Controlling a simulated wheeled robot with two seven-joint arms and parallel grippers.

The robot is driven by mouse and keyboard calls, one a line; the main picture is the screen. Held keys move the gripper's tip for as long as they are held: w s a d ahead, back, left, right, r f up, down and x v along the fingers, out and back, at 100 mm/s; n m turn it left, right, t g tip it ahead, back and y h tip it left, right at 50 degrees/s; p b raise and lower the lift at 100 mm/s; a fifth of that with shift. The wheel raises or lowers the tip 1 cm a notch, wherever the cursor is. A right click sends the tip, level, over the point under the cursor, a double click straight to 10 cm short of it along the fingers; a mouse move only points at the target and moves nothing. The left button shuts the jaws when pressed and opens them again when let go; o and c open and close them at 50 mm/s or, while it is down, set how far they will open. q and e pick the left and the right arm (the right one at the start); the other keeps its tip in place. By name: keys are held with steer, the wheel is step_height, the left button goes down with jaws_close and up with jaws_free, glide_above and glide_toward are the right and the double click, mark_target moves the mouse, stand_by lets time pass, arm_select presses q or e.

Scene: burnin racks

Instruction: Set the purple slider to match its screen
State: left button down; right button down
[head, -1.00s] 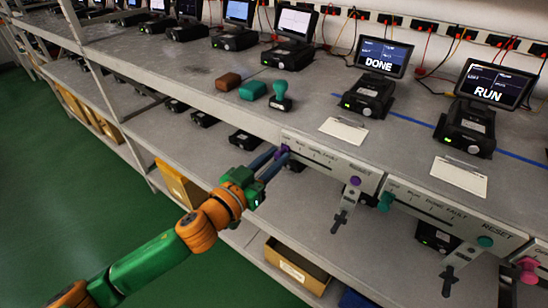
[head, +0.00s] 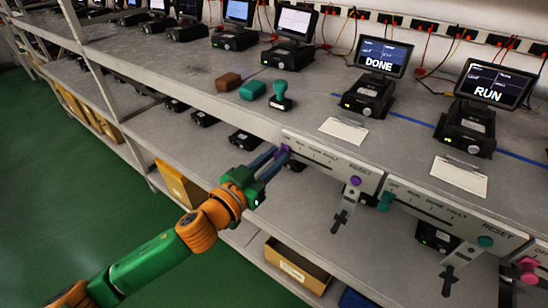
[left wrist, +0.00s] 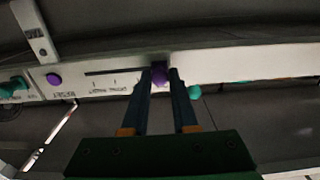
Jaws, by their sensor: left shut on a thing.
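The purple slider knob (head: 285,149) sits at the left end of the slot on a pale panel (head: 343,174) on the shelf's front edge. Small position labels and RESET are printed along this panel. My left gripper (head: 280,153) is shut on the knob. In the left wrist view the knob (left wrist: 159,73) shows between the two fingertips. A round purple knob (head: 355,181) sits by RESET, at the panel's other end. The screen (head: 382,57) above this panel reads DONE. My right gripper is not in view.
A neighbouring panel to the right has a teal slider knob (head: 385,201) and a teal reset knob (head: 485,241). Its screen (head: 496,83) reads RUN. Dark lever handles (head: 341,220) hang below the panels. Brown and teal blocks and a teal stamp (head: 280,96) stand on the upper shelf.

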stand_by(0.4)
arm_select(q)
steer(key=s+d, duration=0.1)
steer(key=d, duration=0.1)
steer(key=s+d, duration=0.1)
steer(key=d, duration=0.1)
steer(key=s+d, duration=0.1)
steer(key=s, duration=0.1)
steer(key=shift+s+d+p, duration=0.1)
steer(key=shift+d+p, duration=0.3)
steer(key=c, duration=0.7)
jaws_free()
steer(key=b, duration=0.1)
glide_toward(313, 160)
steer(key=shift+v, duration=0.85)
